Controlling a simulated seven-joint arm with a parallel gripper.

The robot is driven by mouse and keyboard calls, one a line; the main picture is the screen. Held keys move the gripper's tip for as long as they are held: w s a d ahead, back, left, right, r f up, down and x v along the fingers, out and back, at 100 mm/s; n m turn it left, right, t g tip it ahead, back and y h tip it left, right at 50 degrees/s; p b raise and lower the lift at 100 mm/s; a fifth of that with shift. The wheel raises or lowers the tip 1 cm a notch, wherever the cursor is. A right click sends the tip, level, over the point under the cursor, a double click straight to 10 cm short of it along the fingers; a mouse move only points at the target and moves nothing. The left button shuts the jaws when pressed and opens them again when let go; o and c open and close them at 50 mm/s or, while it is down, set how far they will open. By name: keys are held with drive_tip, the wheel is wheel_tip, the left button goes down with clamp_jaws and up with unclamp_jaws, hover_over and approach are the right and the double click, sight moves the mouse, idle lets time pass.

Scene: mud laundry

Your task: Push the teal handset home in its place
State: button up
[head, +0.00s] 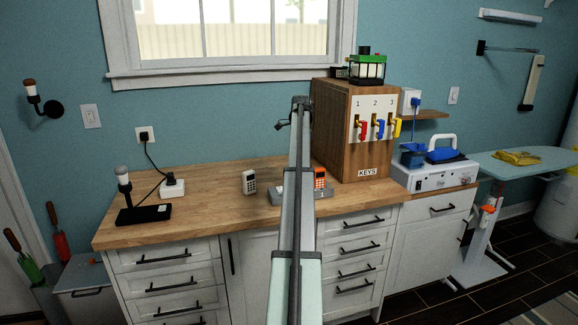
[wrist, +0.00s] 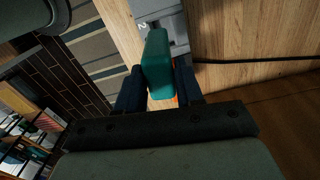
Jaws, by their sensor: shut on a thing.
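The teal handset (wrist: 157,62) is between the two dark fingers of my gripper (wrist: 158,86) in the wrist view, and the gripper is shut on it. The grey cradle base (wrist: 174,24) shows just beyond the handset's far end, with a number 2 on it. I cannot tell whether the handset touches the cradle or sits in it. In the head view the grey base (head: 309,195) stands on the counter, its middle covered by my arm. The teal handset and my gripper are hidden there.
An orange handset (head: 320,178) stands in the base's right slot, marked 1. A white handset (head: 249,182) stands left of the base. A wooden key cabinet (head: 331,125) rises behind it to the right. A black cable (wrist: 255,61) runs near the base. The left counter holds a lamp (head: 124,180).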

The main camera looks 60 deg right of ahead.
drive_tip(key=shift+w+d+r+n, duration=0.2)
drive_tip(key=shift+d+n, duration=0.1)
drive_tip(key=shift+d, duration=0.25)
drive_tip(key=shift+a+f+n, duration=0.15)
drive_tip(key=shift+a+n, duration=0.05)
drive_tip(key=shift+n, duration=0.2)
drive_tip(key=shift+f, duration=0.1)
drive_tip(key=shift+f, duration=2.35)
drive_tip(key=shift+f, duration=1.45)
idle(2.6)
drive_tip(key=o, duration=1)
drive_tip(key=shift+c, duration=0.2)
